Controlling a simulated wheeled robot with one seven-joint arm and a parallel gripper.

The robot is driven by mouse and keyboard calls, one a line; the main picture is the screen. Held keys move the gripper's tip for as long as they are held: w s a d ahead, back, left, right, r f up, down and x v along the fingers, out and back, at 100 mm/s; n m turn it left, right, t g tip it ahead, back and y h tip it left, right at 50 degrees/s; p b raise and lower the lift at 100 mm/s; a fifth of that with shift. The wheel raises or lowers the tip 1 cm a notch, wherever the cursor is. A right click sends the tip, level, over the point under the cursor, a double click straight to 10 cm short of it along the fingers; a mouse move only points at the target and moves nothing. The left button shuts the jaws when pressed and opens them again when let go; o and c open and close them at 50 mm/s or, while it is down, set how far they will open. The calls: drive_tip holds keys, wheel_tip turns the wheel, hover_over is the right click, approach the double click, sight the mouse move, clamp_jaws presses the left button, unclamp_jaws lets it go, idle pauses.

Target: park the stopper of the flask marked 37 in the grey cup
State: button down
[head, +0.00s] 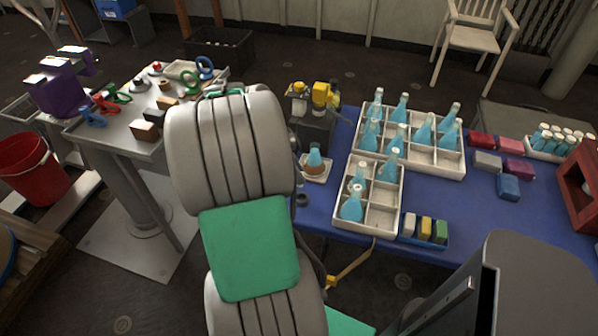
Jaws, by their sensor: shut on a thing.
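Several blue conical flasks stand in the larger white divided crate (437,158) on the blue table. More blue flasks (352,207) stand in the smaller white crate (382,222) in front of it. One separate blue flask (315,157) stands on a small pale stand at the table's left edge, with an orange-brown part at its base. No number can be read on any flask, so I cannot tell which is marked 37. I cannot make out a grey cup or a separate stopper. My arm fills the middle; my gripper does not show.
A blue tray (423,239) of coloured blocks lies by the smaller crate. Coloured blocks (487,163), a vial rack (557,149) and a red box (582,190) are at right. A bench with tools (127,108) is at left. Blue tabletop (450,205) is bare right of the smaller crate.

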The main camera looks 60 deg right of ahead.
drive_tip(key=shift+s+f, duration=0.25)
drive_tip(key=shift+s, duration=0.2)
drive_tip(key=shift+f+b, duration=1.4)
drive_tip(key=shift+f, duration=0.55)
drive_tip(key=shift+r, duration=0.1)
drive_tip(key=shift+w+f, duration=0.2)
drive_tip(key=shift+f+b, duration=0.9)
drive_tip(key=shift+b, duration=0.2)
drive_tip(key=shift+f+b, duration=0.5)
